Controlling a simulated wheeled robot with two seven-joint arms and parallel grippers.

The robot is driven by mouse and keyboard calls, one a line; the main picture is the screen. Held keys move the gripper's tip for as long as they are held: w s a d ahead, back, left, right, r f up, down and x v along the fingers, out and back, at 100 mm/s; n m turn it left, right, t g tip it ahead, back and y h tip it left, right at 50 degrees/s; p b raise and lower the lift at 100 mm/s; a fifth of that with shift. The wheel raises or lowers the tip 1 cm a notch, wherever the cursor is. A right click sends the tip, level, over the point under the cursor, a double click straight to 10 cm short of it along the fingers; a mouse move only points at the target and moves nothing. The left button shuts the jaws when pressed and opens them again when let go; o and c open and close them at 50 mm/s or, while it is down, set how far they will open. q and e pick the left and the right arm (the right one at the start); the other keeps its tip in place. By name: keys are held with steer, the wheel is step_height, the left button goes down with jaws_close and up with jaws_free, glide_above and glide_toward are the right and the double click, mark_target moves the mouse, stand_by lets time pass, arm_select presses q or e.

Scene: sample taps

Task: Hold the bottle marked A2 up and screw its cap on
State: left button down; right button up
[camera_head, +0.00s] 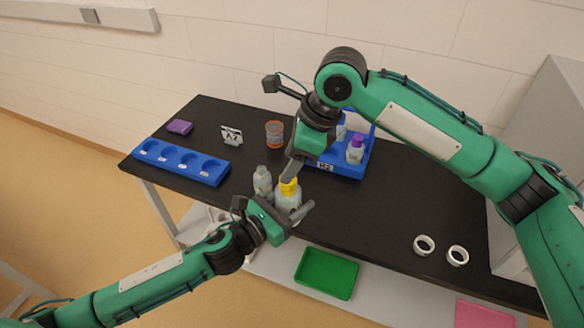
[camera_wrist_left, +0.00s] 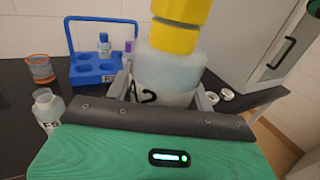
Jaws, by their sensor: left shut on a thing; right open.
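The bottle marked A2 (camera_wrist_left: 165,80) is translucent, and its dark marking is partly hidden by my gripper in the left wrist view. A yellow cap (camera_wrist_left: 182,10) sits at its top, above a yellow neck part (camera_wrist_left: 174,38); whether it is threaded on I cannot tell. The bottle also shows in the head view (camera_head: 287,204), near the table's front edge. My left gripper (camera_head: 289,211) is shut around the bottle's body and holds it roughly upright. My right gripper (camera_head: 290,172) is open, with its fingers at the yellow cap from above; contact is unclear.
A small uncapped bottle (camera_head: 262,182) stands close left of the held bottle. Behind are an orange-rimmed jar (camera_head: 274,134) and a blue carrier (camera_head: 350,165) with bottles. White rings (camera_head: 424,245) lie right.

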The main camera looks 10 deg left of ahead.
steer(key=shift+r, duration=0.3)
